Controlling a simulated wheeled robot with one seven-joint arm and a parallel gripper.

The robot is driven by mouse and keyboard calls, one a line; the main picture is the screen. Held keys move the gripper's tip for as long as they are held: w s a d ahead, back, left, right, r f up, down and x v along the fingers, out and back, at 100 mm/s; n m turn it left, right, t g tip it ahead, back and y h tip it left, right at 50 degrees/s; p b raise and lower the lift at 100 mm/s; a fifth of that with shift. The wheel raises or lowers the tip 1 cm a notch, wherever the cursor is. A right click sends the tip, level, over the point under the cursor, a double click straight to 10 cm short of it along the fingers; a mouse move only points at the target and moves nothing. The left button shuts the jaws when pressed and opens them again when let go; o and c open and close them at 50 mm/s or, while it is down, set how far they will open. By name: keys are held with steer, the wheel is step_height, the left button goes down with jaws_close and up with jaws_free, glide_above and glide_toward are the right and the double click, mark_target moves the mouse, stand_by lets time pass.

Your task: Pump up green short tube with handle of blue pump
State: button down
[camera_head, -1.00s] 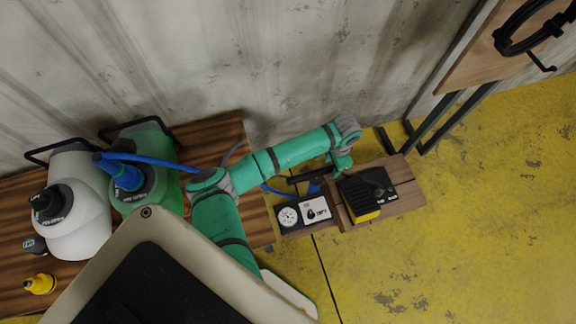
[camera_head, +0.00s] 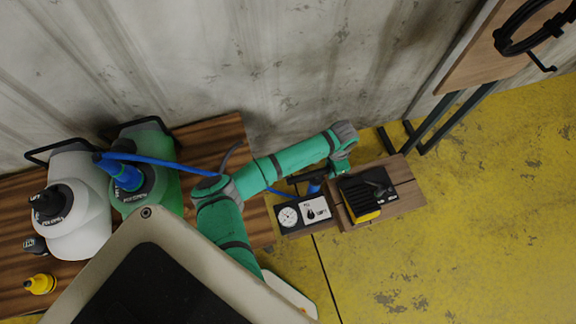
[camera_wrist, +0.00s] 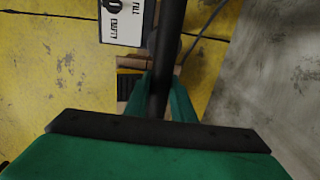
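The green short tube (camera_head: 168,190) stands on the wooden bench at left, with a blue nozzle (camera_head: 128,178) in its top. A blue hose (camera_head: 160,160) runs from it behind my arm towards the blue pump (camera_head: 315,186). The pump's black handle (camera_head: 300,179) is a crossbar over the pump. My gripper (camera_head: 338,168) is at the handle's right end. In the wrist view the black handle (camera_wrist: 167,45) runs between my green fingers (camera_wrist: 158,85), which appear closed on it from both sides. My arm covers part of the hose.
A gauge (camera_head: 288,216) and a FULL/EMPTY panel (camera_head: 315,209) sit by the pump. A black and yellow foot-pump-like box (camera_head: 363,198) is close on the right. A white tube (camera_head: 85,225) and yellow nozzle (camera_head: 40,284) are at left.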

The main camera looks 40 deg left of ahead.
step_height(320, 180, up, 12)
step_height(320, 180, down, 11)
steer(key=shift+s+d+f, duration=0.1)
steer(key=shift+f, duration=0.35)
stand_by(0.9)
steer(key=shift+r, duration=0.2)
step_height(320, 180, up, 23)
step_height(320, 180, down, 23)
steer(key=shift+f, duration=0.2)
stand_by(1.7)
steer(key=shift+r, duration=0.1)
